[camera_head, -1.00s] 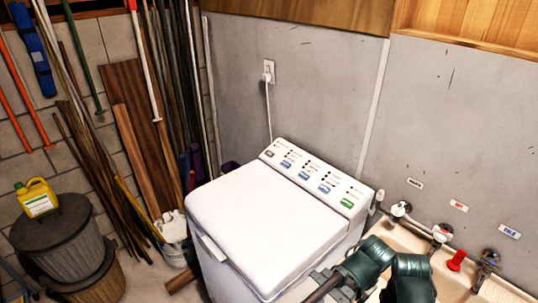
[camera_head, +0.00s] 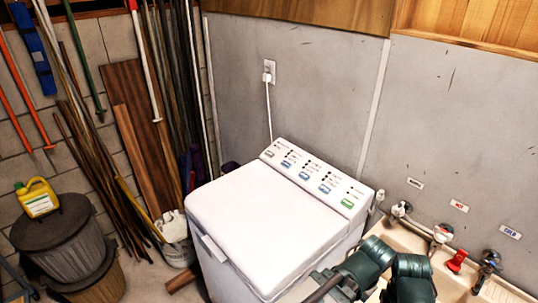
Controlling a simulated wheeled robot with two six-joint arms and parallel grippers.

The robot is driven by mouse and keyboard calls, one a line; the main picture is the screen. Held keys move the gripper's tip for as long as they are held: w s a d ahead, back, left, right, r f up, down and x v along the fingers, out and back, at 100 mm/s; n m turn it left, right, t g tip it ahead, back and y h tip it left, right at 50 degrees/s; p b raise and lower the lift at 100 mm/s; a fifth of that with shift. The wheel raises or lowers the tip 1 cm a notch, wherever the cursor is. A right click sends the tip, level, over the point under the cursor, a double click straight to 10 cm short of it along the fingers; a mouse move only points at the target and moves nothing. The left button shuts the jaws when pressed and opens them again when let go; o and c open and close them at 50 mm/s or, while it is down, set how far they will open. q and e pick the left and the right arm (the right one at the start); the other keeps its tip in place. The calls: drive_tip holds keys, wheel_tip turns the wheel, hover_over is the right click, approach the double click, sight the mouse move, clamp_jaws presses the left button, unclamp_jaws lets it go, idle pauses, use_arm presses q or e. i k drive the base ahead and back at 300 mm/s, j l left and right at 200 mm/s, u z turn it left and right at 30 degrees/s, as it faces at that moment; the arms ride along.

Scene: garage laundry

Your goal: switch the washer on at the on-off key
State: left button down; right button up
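The white washer (camera_head: 262,225) stands against the grey wall, lid closed. Its sloped control panel (camera_head: 315,178) runs along the back edge. A row of keys shows there: a grey key (camera_head: 270,154) at the left end, blue keys (camera_head: 304,175) in the middle and a green key (camera_head: 347,203) at the right end. The print is too small to read, so I cannot tell which is the on-off key. Dark green links of my arm show at the bottom, in front of the washer's right side. Neither gripper is in view.
A sink (camera_head: 398,236) with taps, one with a red handle (camera_head: 456,261), adjoins the washer on the right. A white bucket (camera_head: 175,240), lidded bins (camera_head: 55,235) and leaning poles stand on the left. The space above the washer lid is clear.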

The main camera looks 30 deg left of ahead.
sight(268, 152)
drive_tip(key=k+j+z, duration=0.15)
drive_tip(key=j, duration=0.2)
drive_tip(key=k+j+z, duration=0.15)
drive_tip(key=j, duration=0.2)
drive_tip(key=k+j+z, duration=0.15)
drive_tip(key=j, duration=0.15)
drive_tip(key=j+z, duration=0.15)
drive_tip(key=j, duration=0.25)
drive_tip(key=k+j+z, duration=0.15)
drive_tip(key=j, duration=0.25)
drive_tip(key=k+j+z, duration=0.15)
drive_tip(key=j, duration=0.2)
drive_tip(key=j+z, duration=0.1)
drive_tip(key=j, duration=0.15)
drive_tip(key=i+j+z, duration=0.1)
drive_tip(key=j, duration=0.2)
